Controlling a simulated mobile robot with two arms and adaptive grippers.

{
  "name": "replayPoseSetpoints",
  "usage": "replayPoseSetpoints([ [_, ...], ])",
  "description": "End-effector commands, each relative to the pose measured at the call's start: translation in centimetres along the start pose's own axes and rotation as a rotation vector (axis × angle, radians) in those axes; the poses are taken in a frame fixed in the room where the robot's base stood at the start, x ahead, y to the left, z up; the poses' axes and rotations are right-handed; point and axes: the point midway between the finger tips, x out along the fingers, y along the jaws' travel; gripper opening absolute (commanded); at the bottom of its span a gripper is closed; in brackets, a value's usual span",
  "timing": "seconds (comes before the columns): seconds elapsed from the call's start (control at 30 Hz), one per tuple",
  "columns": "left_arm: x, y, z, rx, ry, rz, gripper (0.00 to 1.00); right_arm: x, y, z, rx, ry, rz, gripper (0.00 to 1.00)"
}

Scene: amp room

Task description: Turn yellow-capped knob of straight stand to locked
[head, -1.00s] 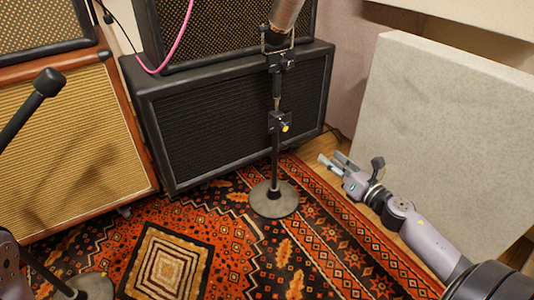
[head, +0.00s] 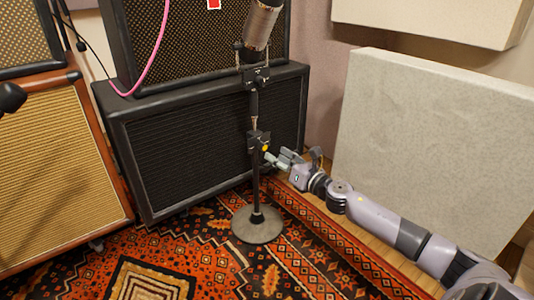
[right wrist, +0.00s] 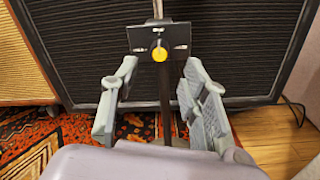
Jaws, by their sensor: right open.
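The straight stand (head: 257,185) stands upright on a round grey base (head: 257,225) on the rug, with a large microphone (head: 262,22) at its top. Its yellow-capped knob (head: 265,148) sits on a dark block halfway up the pole. In the right wrist view the yellow cap (right wrist: 160,54) faces me, with a thin light pointer line above it. My right gripper (head: 277,158) is just right of the knob in the head view. In the wrist view its open fingers (right wrist: 155,100) lie either side of the pole, below the knob, and hold nothing. My left gripper is not visible.
Black speaker cabinets (head: 215,135) stand close behind the stand. A tan-fronted amp (head: 60,170) is at left, with part of another dark stand (head: 12,98) at the left edge. A pale acoustic panel (head: 430,140) leans at right. Patterned rug (head: 190,250) covers the floor.

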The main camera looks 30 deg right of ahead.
Motion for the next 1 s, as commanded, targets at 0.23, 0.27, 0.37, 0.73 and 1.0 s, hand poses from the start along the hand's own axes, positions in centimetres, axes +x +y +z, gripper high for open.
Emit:
replayPoseSetpoints([
  [0.23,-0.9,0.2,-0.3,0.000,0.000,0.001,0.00,3.4,0.0,0.1,0.000,-0.003,0.000,0.41],
  [0.27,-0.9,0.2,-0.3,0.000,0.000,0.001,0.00,3.7,0.0,0.0,0.001,-0.003,0.000,0.41],
  [0.37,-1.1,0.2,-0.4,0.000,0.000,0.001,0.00,4.7,0.0,0.0,0.002,-0.002,0.000,0.41],
  [0.73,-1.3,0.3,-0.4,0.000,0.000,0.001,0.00,5.9,0.0,0.0,0.001,0.000,0.000,0.41],
  [1.0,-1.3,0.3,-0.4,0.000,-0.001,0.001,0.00,5.8,0.0,0.0,0.001,0.000,0.001,0.33],
])
